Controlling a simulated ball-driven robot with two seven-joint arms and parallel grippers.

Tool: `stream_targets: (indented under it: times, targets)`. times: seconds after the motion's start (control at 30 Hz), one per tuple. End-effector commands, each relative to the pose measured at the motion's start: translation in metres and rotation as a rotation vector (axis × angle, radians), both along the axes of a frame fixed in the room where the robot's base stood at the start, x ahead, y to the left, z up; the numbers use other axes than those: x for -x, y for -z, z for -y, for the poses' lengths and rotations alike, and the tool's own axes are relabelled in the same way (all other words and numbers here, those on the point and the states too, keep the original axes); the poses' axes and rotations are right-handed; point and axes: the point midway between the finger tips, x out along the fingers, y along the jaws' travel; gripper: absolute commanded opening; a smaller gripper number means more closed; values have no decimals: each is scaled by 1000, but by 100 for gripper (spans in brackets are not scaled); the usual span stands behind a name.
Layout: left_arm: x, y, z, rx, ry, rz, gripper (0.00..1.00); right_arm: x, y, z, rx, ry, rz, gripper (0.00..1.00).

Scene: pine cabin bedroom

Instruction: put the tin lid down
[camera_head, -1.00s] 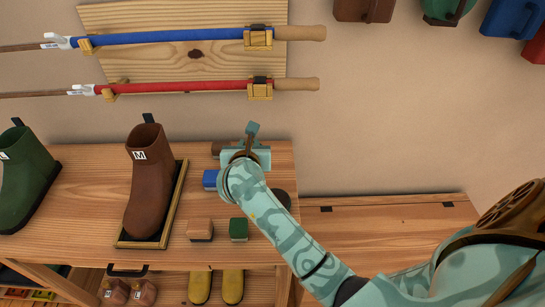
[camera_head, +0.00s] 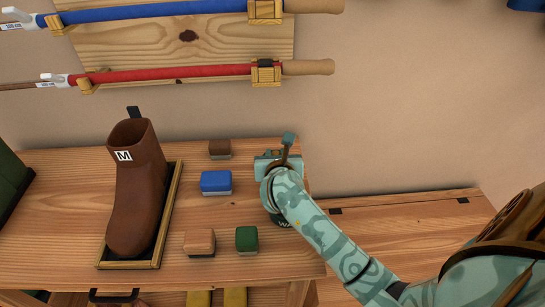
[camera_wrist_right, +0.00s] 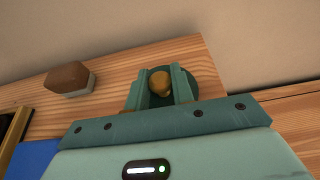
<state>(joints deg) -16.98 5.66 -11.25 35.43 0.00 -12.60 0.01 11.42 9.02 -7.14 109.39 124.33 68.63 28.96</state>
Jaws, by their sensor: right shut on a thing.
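The tin lid (camera_wrist_right: 207,88) is a dark green disc with a tan-brown knob, seen in the right wrist view. My right gripper (camera_wrist_right: 160,88) is shut on the knob, one finger on each side. The lid appears near the bench's right end; whether it touches the wood I cannot tell. In the head view my right gripper (camera_head: 273,165) and forearm hide the lid. A dark green tin (camera_head: 283,222) with partly covered white lettering shows beneath my forearm, on the bench's right side. My left gripper is not in view.
On the wooden bench (camera_head: 75,240) are a brown brush (camera_head: 220,149), a blue brush (camera_head: 216,182), a tan brush (camera_head: 199,242) and a green brush (camera_head: 247,239). A brown boot (camera_head: 137,195) stands on a framed tray. A lower wooden chest (camera_head: 400,220) lies right of the bench.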

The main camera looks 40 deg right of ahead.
Motion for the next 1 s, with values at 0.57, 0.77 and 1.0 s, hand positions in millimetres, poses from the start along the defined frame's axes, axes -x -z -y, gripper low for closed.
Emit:
stream_targets:
  times: [0.57, 0.77, 1.0]
  targets:
    - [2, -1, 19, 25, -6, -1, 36, 0, -2, 0, 1, 0, 1, 46]
    - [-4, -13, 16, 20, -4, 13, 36, 26, -17, -17, -3, -2, 1, 46]
    - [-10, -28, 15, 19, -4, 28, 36, 70, -38, -44, -4, -1, 1, 46]
